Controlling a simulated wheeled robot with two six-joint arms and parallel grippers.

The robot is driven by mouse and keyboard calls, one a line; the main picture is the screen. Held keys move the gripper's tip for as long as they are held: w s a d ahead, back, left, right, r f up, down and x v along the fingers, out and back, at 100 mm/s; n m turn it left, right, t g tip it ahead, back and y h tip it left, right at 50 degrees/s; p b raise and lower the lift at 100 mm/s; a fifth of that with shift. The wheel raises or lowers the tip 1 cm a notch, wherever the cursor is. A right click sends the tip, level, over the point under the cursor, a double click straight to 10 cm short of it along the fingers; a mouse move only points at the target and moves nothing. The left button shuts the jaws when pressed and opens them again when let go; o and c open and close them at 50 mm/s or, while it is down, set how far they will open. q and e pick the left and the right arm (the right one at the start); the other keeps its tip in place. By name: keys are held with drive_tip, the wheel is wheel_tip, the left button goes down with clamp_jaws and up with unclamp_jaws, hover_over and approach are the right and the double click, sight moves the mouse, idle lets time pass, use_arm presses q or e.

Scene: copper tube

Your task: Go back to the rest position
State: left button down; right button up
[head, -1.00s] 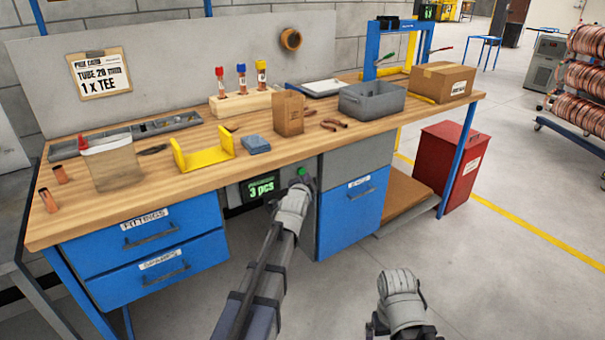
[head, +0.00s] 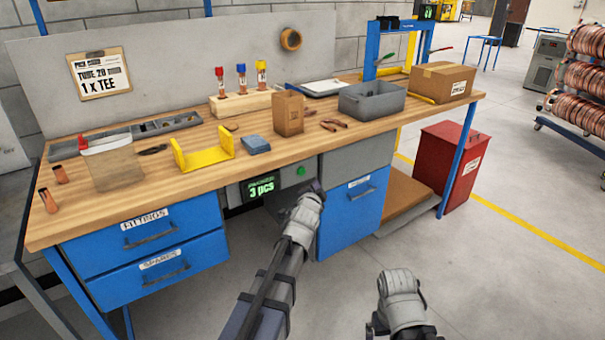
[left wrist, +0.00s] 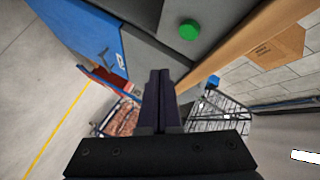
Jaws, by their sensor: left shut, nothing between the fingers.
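My left gripper (head: 314,186) is shut and empty in front of the workbench, below the tabletop edge and beside the blue drawer cabinet. In the left wrist view its two dark fingers (left wrist: 160,100) lie together with nothing between them. The green button (head: 301,171) is on the grey panel just above and left of the gripper; it also shows in the left wrist view (left wrist: 189,30). A display reading "3 pcs" (head: 262,188) is left of the button. My right arm shows at the lower right of the head view, but its gripper fingers are not visible.
The wooden workbench (head: 225,194) carries a yellow holder (head: 205,155), a paper bag (head: 288,113), a grey bin (head: 372,101) and a cardboard box (head: 442,82). A red bin (head: 449,165) stands at the right end.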

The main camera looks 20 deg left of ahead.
idle(0.5)
use_arm(q)
drive_tip(key=s+d+r+n+g+p, duration=0.2)
drive_tip(key=s+d+g+p, duration=0.3)
drive_tip(key=s, duration=0.6)
drive_tip(key=s+d+r+n+g+p, duration=0.2)
drive_tip(key=s+d+g+p, duration=0.3)
drive_tip(key=s+p, duration=0.5)
drive_tip(key=s+d+r+n+g+h+p, duration=0.1)
drive_tip(key=s+d+g+p, duration=0.4)
drive_tip(key=s, duration=0.8)
drive_tip(key=d+r+n+p, duration=0.1)
drive_tip(key=p, duration=0.2)
